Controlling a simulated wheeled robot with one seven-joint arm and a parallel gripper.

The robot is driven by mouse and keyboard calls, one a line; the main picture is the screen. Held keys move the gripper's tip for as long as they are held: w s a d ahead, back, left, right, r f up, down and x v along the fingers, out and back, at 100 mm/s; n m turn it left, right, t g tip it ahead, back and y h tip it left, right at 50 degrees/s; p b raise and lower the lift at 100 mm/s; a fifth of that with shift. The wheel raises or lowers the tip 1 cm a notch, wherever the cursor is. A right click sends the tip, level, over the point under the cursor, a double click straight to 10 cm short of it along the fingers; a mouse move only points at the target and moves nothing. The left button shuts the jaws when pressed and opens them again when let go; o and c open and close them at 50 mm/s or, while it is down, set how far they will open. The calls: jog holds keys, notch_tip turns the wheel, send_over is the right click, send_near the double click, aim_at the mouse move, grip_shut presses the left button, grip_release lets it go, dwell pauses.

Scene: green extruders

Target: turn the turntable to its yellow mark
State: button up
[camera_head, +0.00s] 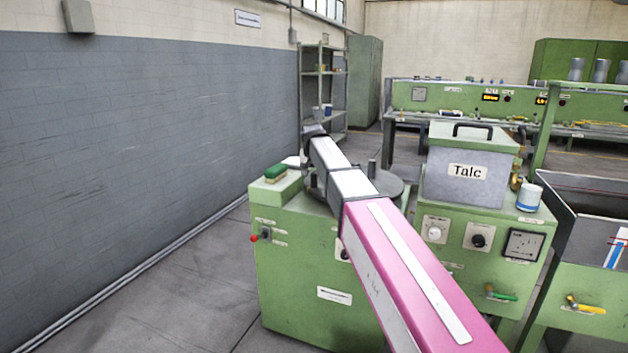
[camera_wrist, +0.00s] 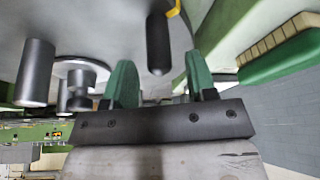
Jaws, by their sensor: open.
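The turntable is a grey round disc (camera_head: 391,184) on top of a green machine, partly hidden behind my arm in the head view. A grey post (camera_head: 371,171) stands up by it. In the wrist view a pale grey surface (camera_wrist: 105,25) fills the top. A dark peg (camera_wrist: 157,35) shows between the fingers of my gripper (camera_wrist: 160,62). A small yellow strip (camera_wrist: 175,8) lies beside the peg's base. The green fingers are open, with a visible gap on both sides of the peg. I cannot tell how deep the peg sits between them.
A green brush (camera_head: 275,172) lies on the machine's left corner. In the wrist view a grey cylinder (camera_wrist: 36,72) stands left of the fingers. A Talc hopper (camera_head: 466,172) and a white-blue cup (camera_head: 529,197) stand to the right. Floor at left is clear.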

aim_at(314, 178)
jog(key=shift+x, duration=2)
grip_shut()
jog(key=shift+s, duration=0.1)
jog(key=shift+s, duration=0.15)
